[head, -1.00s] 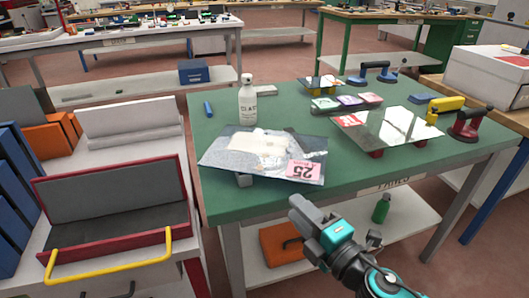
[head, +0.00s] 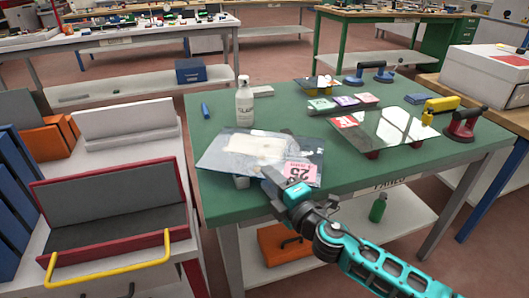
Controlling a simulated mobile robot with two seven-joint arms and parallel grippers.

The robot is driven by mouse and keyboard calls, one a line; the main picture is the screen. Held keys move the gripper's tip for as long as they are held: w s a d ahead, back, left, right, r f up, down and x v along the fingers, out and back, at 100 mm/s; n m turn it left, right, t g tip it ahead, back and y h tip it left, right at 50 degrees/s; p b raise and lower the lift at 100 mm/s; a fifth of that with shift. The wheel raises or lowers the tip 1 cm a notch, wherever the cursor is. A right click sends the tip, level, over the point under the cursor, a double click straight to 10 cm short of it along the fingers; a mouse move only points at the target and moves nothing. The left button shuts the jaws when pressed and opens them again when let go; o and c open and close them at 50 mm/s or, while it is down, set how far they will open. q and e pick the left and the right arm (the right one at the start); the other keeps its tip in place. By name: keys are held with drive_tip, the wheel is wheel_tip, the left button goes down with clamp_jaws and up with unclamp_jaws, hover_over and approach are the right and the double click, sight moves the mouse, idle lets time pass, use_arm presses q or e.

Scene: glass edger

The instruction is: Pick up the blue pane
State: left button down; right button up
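A pane with a faint bluish-grey tint (head: 222,162) lies at the front left of the green table, with a pink label marked 25 (head: 300,172) at its right corner. It seems raised on small blocks, one showing under its front edge (head: 241,182). No pane is strongly blue. My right gripper (head: 273,178) is at this pane's front edge, by the label, and overlaps it in the picture. Whether its fingers touch or straddle the glass, I cannot tell. A dark shape, perhaps a reflection, shows on the pane's right part. My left gripper is out of view.
A white bottle (head: 244,103) stands just behind the pane. A clear pane (head: 395,132) on red supports lies at right, near a red suction cup (head: 464,125) and a yellow tool (head: 440,104). An open red foam-lined case (head: 112,250) stands left. The green table (head: 350,181) is bare at front centre.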

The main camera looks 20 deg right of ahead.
drive_tip(key=shift+w+a, duration=0.2)
drive_tip(key=shift+w, duration=0.4)
drive_tip(key=shift+c, duration=0.3)
clamp_jaws()
idle(0.6)
drive_tip(key=shift+r, duration=0.1)
